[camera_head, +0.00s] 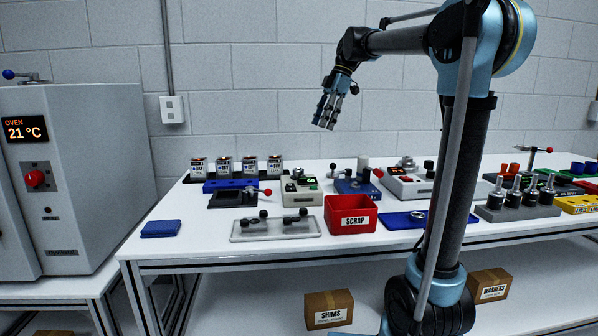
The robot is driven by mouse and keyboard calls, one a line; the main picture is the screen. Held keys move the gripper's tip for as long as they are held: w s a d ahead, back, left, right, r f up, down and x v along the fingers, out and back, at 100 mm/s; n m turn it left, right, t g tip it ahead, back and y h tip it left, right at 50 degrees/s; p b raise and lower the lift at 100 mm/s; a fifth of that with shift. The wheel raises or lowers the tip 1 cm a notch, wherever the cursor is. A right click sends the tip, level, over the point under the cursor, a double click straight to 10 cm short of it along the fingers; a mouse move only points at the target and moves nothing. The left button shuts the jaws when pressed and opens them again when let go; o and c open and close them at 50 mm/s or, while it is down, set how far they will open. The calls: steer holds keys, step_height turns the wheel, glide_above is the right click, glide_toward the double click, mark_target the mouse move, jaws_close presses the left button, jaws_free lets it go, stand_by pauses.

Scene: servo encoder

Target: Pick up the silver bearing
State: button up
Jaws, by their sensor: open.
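A small silver round piece (418,214) lies on a blue mat (396,222) right of the red scrap bin; it looks like the silver bearing, but it is too small to be sure. My arm's lower link partly hides the mat. My gripper (325,118) hangs in the air above the back of the table, fingers pointing down. It is open and empty, up and to the left of the silver piece and well apart from it.
Several labelled holders (236,168) and small devices (300,190) line the back. The white table (200,222) is bare at front left, around a blue pad (161,228).

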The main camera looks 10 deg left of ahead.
glide_toward(299, 170)
step_height(299, 170, down, 3)
steer(key=shift+w+n, duration=0.15)
steer(key=shift+n, duration=0.25)
steer(key=x, duration=0.3)
steer(key=shift+a+f, duration=0.2)
steer(key=shift+a, duration=0.35)
steer(key=shift+s+a+f, duration=0.2)
steer(key=shift+s+f, duration=0.1)
steer(key=shift+f, duration=0.35)
steer(key=c, duration=1)
steer(key=shift+o, duration=0.2)
